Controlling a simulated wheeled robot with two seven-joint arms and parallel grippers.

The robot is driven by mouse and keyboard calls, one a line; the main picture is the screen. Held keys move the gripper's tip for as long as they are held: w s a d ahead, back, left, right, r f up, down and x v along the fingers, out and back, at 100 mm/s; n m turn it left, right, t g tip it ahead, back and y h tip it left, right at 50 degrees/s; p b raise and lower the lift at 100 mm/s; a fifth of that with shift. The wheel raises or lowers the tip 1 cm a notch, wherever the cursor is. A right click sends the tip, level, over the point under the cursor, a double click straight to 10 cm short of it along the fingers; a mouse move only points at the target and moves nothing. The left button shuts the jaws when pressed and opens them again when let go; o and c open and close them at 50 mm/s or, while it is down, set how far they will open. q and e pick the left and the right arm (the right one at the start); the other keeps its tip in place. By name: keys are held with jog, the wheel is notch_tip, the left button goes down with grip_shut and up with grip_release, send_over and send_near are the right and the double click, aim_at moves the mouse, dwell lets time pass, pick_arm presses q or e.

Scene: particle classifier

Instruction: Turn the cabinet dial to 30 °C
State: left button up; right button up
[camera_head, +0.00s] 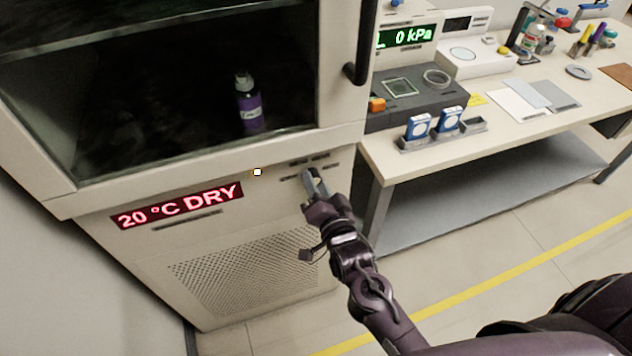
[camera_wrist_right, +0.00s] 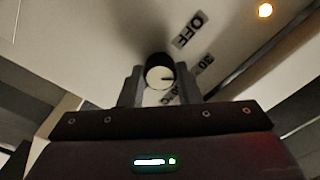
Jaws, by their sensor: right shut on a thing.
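The cabinet (camera_head: 240,250) has a dial on its front panel, below the glass door. In the right wrist view the dial (camera_wrist_right: 160,75) is a round dark knob with a pale face and a dark pointer line. My right gripper (camera_head: 314,182) is shut on the dial; its two fingers stand on either side of the knob in the right wrist view (camera_wrist_right: 160,84). An OFF label (camera_wrist_right: 188,29) and a partly hidden 30 label (camera_wrist_right: 204,64) lie around the dial. The red display (camera_head: 178,205) reads 20 °C DRY. My left gripper is not in view.
A small lit lamp (camera_head: 257,172) sits on the panel left of the dial. A purple bottle (camera_head: 249,107) stands behind the cabinet glass. The door handle (camera_head: 357,72) juts out above the dial. A workbench (camera_head: 400,165) with instruments stands close on the right.

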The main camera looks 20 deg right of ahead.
jog(key=shift+m, duration=0.4)
jog(key=o, duration=1)
jog(key=shift+c, duration=0.2)
jog(key=s, duration=0.7)
jog(key=shift+s+d+b, duration=0.15)
jog(key=shift+s+b, duration=0.25)
jog(key=shift+b, duration=0.05)
jog(key=shift+f, duration=0.1)
